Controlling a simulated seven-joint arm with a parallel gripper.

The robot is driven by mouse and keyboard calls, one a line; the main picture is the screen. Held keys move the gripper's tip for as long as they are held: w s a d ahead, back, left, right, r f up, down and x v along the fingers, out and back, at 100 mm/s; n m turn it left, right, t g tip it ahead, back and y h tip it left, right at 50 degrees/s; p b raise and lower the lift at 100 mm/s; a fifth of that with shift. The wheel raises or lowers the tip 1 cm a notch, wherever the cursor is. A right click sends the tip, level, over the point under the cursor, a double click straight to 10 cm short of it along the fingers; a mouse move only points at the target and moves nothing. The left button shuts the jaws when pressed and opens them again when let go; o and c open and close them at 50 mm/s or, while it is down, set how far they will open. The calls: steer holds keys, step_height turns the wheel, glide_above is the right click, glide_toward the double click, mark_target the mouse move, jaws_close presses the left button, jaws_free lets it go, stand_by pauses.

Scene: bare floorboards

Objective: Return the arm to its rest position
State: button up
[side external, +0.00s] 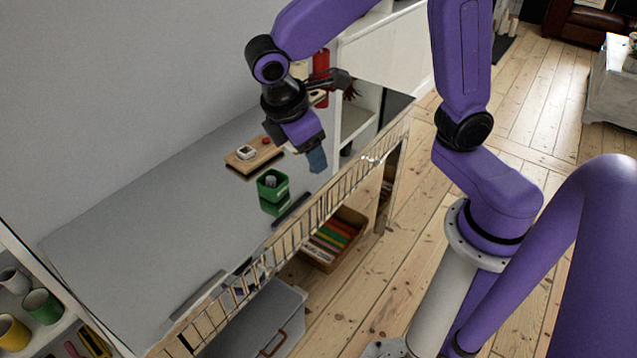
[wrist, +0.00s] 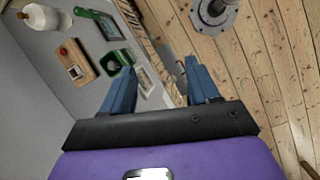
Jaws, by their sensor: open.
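My arm is bent over the grey counter (side external: 150,235). My gripper (side external: 317,160) hangs above the counter's right part, near its front railing, with a blue finger pointing down. In the wrist view my gripper (wrist: 159,66) shows two blue fingers spread wide apart. Nothing is between them, so it is open and empty. The arm's round base flange also shows at the top of the wrist view, over the floorboards.
A green container (side external: 272,185) stands on the counter below and left of my gripper. Behind it lies a wooden board (side external: 240,165) with a white item and a red piece. A wire railing (side external: 300,225) edges the counter. Bare floorboards (side external: 400,255) lie in front.

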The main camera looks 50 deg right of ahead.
steer(key=s+d+y, duration=0.2)
steer(key=s, duration=0.6)
steer(key=s+d+m+y, duration=0.1)
steer(key=s+d+y, duration=0.1)
steer(key=s, duration=0.6)
steer(key=shift+d+f+y, duration=0.2)
steer(key=shift+d+y, duration=0.1)
steer(key=shift+d, duration=0.55)
